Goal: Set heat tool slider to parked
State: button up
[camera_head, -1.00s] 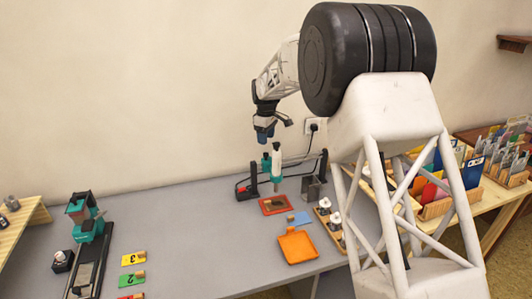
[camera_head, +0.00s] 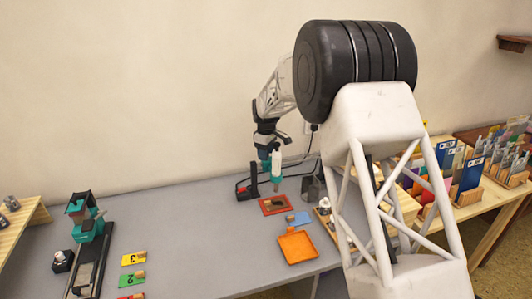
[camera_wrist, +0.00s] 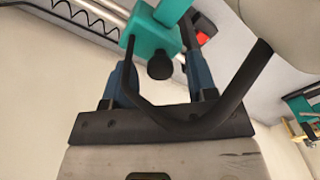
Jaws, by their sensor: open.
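The heat tool (camera_head: 276,164), white with teal parts, hangs upright near the left post of a black stand (camera_head: 254,178), above a red mat. My gripper (camera_head: 267,147) is down at its upper part in the head view, so the slider is partly hidden there. In the wrist view, a teal block (camera_wrist: 153,34) with a black knob (camera_wrist: 160,66) sits between the two blue fingers of my gripper (camera_wrist: 159,52). The fingers are open on either side of it. I cannot tell if either finger touches it.
The red mat (camera_head: 266,210) lies below the tool, with an orange tray (camera_head: 297,248) in front. A teal stamp press (camera_head: 88,222) stands at left. A small black box with a red top (camera_head: 244,193) sits beside the stand.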

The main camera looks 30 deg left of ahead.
jog(key=shift+c, duration=0.3)
grip_shut()
jog(key=shift+w+d, duration=0.1)
jog(key=w+d, duration=1)
jog(key=shift+w+d, duration=0.35)
jog(key=shift+d, duration=0.05)
jog(key=shift+o, duration=0.3)
grip_release()
